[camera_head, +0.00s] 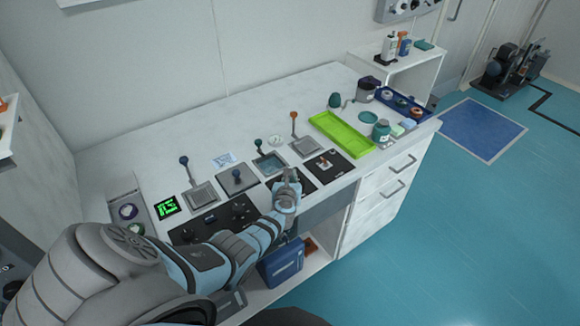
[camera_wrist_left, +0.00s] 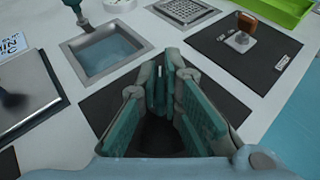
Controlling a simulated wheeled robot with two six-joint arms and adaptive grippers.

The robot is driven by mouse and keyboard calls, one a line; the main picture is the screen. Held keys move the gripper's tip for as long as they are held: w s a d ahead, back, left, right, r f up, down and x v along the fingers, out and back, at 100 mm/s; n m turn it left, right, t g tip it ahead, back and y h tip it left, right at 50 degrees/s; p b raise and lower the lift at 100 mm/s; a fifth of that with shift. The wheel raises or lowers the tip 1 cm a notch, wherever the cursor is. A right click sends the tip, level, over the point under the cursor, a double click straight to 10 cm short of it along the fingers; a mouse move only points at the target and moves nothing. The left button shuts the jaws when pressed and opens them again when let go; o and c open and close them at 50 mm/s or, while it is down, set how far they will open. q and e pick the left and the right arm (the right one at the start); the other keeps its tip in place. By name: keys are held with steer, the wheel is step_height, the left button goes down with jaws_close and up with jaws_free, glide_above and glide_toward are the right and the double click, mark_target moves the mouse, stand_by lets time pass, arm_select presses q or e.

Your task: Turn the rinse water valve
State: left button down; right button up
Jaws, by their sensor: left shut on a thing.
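My left gripper (camera_head: 288,178) reaches over the counter to a dark panel (camera_head: 304,180) in front of a water basin (camera_head: 268,163). In the left wrist view, its teal-padded fingers (camera_wrist_left: 165,82) point down at that dark panel (camera_wrist_left: 105,106). They are shut on what I take to be the rinse water valve on this panel; the fingers hide nearly all of it, so its angle cannot be told. The water basin (camera_wrist_left: 104,54) lies just beyond the fingers, with a teal-handled lever (camera_wrist_left: 76,10) behind it. My right gripper is not in view.
A similar dark panel with a brown-handled valve (camera_head: 323,162) is to the right. Levers with blue knobs (camera_head: 184,161) and an orange knob (camera_head: 293,115) rise nearby. A green tray (camera_head: 341,133) lies right. A blue container (camera_head: 282,262) stands below the counter.

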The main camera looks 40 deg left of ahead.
arm_select(q)
steer(key=shift+w+f+n+g+y+b, duration=0.15)
steer(key=shift+n+g+y+b, duration=0.45)
steer(key=shift+n+y, duration=0.4)
steer(key=n+g+y+b, duration=0.3)
steer(key=n+g+b, duration=0.2)
steer(key=b, duration=0.3)
steer(key=shift+f, duration=0.1)
steer(key=shift+r+n+g+y+b, duration=0.25)
steer(key=shift+n+g+y+b, duration=0.25)
steer(key=shift+b, duration=0.45)
steer(key=c, duration=1.8)
jaws_free()
steer(key=shift+o, duration=0.2)
steer(key=v, duration=1.2)
